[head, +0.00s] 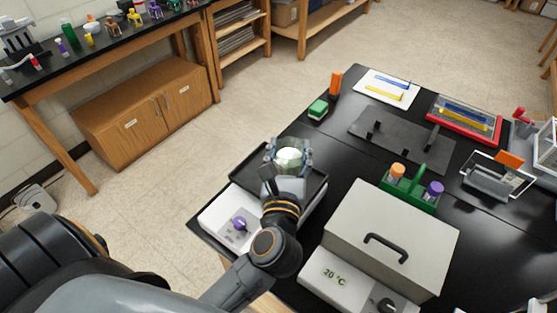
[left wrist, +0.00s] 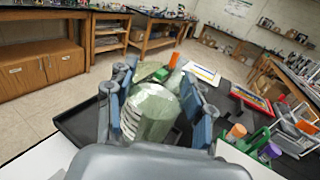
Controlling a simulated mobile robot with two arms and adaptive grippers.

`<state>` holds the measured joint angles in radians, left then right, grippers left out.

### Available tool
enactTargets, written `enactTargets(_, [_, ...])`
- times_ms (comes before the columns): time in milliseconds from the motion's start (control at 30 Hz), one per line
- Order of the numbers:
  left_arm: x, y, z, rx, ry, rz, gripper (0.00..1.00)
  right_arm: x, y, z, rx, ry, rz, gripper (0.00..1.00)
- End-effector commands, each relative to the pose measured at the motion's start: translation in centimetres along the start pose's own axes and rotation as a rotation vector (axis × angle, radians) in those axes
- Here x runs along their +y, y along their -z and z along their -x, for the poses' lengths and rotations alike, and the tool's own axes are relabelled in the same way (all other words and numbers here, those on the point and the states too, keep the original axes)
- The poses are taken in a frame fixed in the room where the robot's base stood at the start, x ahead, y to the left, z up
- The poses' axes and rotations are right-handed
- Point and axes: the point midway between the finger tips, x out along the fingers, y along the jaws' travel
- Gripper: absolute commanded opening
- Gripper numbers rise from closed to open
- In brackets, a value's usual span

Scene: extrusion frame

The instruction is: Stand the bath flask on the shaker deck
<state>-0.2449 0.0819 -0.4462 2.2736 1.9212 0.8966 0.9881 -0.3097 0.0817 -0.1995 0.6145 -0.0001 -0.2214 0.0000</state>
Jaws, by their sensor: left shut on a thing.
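The bath flask (head: 288,157), pale green and glassy, is between the fingers of my left gripper (head: 287,163). In the left wrist view the flask (left wrist: 150,112) fills the space between the blue-grey fingers of the left gripper (left wrist: 158,100), which is shut on it. The flask looks roughly upright. It is over the black shaker deck (head: 246,170), a shallow dark tray that also shows in the left wrist view (left wrist: 82,122). The flask's base is hidden, so I cannot tell whether it touches the deck. My right gripper is not in view.
The white shaker body has a purple knob (head: 239,224). Right of it stands a grey bath box (head: 385,235) with a handled lid and a 20 °C panel. A green rack (head: 408,190) with capped bottles and a green-topped block (head: 318,109) are nearby.

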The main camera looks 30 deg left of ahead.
Motion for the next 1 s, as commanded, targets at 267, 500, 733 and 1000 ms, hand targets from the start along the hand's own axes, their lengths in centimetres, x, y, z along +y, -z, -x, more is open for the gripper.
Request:
enactTargets(267, [2.0,4.8,-4.0,-0.003,0.002,-0.002,0.19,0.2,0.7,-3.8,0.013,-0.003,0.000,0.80])
enactTargets(500, [2.6,5.8,-5.1,-0.002,0.001,0.000,0.19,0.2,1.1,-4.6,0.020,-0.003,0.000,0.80])
enactTargets(733, [3.0,8.0,-5.8,-0.001,0.002,0.000,0.19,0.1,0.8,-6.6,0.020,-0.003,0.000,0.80])
enactTargets(1000, [3.0,9.9,-5.7,-0.002,0.001,0.000,0.19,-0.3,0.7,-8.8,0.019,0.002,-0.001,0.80])
